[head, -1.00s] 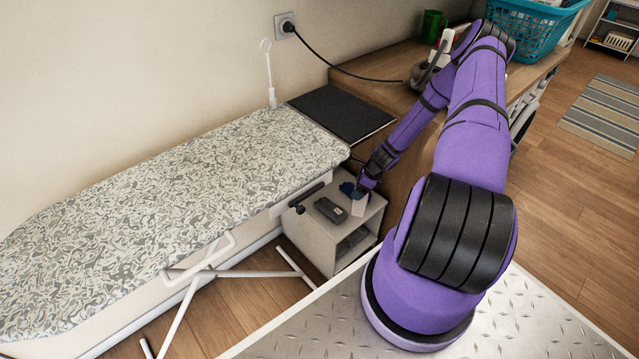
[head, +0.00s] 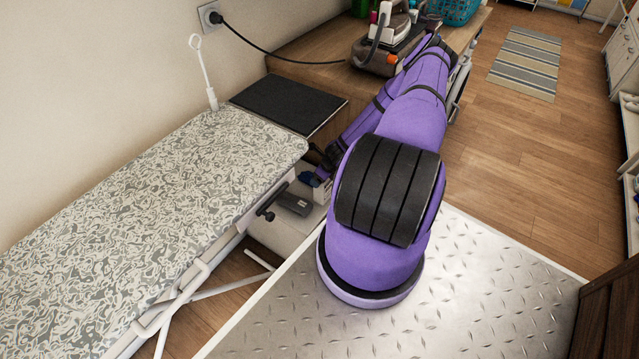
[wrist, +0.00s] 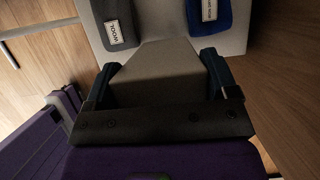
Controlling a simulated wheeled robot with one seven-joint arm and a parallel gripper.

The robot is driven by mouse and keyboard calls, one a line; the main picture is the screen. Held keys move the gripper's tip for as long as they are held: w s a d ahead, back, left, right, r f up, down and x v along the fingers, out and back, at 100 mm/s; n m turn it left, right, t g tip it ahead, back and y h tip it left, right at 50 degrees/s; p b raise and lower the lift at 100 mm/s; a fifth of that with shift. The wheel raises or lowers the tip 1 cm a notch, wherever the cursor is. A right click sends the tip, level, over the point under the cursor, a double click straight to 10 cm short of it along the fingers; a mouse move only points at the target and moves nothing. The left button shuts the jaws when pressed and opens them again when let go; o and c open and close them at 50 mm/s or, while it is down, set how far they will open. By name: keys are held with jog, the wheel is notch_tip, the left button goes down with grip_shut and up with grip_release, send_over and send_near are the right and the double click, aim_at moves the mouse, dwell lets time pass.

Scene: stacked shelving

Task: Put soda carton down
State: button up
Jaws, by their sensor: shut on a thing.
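The soda carton (wrist: 158,72) is a plain pale grey-beige box in the wrist view. My gripper (wrist: 160,84) is shut on it, with one dark finger on each side. In the head view the pale carton (head: 323,192) shows at the right side of the small light cabinet's top (head: 285,238), partly hidden by my purple arm. My gripper (head: 322,175) is mostly hidden there too. I cannot tell whether the carton touches the cabinet top.
A dark grey labelled item (wrist: 120,22) and a blue labelled item (wrist: 208,14) lie on the light surface beside the carton. The ironing board (head: 130,215) stands left of the cabinet.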

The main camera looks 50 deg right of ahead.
aim_at(321, 194)
jog(key=shift+f, duration=2.1)
jog(key=o, duration=1.2)
jog(key=shift+o, duration=0.7)
